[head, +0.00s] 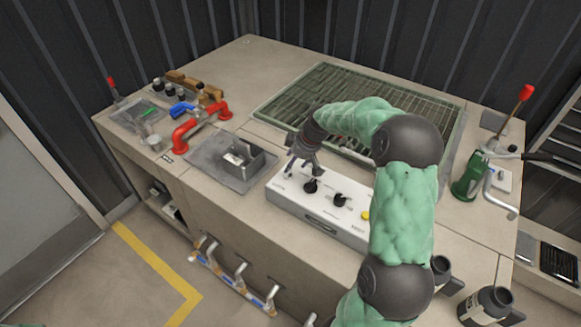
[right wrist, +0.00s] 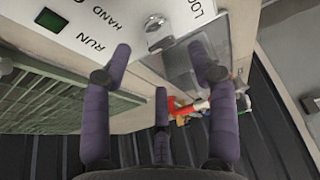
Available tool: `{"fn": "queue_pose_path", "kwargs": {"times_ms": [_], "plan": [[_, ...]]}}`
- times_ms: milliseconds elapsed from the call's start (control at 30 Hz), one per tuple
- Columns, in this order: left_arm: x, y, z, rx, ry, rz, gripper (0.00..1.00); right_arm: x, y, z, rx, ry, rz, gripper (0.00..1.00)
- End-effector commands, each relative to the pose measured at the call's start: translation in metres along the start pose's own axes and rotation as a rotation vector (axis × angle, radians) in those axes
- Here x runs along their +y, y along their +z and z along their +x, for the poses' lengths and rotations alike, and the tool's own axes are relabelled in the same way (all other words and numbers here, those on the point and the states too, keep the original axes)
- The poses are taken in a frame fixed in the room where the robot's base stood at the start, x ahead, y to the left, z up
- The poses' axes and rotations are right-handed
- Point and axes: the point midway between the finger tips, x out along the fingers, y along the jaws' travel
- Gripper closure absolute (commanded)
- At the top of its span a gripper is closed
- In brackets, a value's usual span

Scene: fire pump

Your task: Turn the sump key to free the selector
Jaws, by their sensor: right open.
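A white control box (head: 315,212) with two black knobs stands on the bench. The left knob (head: 312,186) and the right knob (head: 340,199) sit on its top, with a yellow button (head: 365,215) at its right end. In the right wrist view a silver key-like fitting (right wrist: 158,32) sits on the white panel near the lettering RUN, HAND and LOC. My right gripper (head: 302,168) is open over the left end of the box; its spread purple fingers (right wrist: 165,85) hold nothing. The fitting is mostly hidden by the gripper in the head view. My left gripper is not in view.
Left of the box is a grey tray (head: 215,165) holding a small metal box, with red pipework (head: 200,125) behind. A grated sump (head: 300,95) lies behind the box. A green hand pump (head: 470,178) stands at right. My right arm covers the box's right side.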

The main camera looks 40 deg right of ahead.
Motion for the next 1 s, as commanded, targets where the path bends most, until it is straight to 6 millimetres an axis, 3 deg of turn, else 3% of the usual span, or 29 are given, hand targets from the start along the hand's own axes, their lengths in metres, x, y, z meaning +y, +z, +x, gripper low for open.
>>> {"fn": "queue_pose_path", "kwargs": {"times_ms": [200, 400, 1000], "plan": [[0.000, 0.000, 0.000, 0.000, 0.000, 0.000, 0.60, 0.001, 0.000, -0.040, 0.001, 0.003, 0.000, 0.41], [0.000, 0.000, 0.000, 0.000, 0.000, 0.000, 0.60, 0.001, 0.000, -0.059, 0.001, 0.002, 0.000, 0.41], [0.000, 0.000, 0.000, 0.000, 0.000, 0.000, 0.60, 0.000, 0.000, -0.063, 0.000, 0.001, 0.000, 0.41]]}}
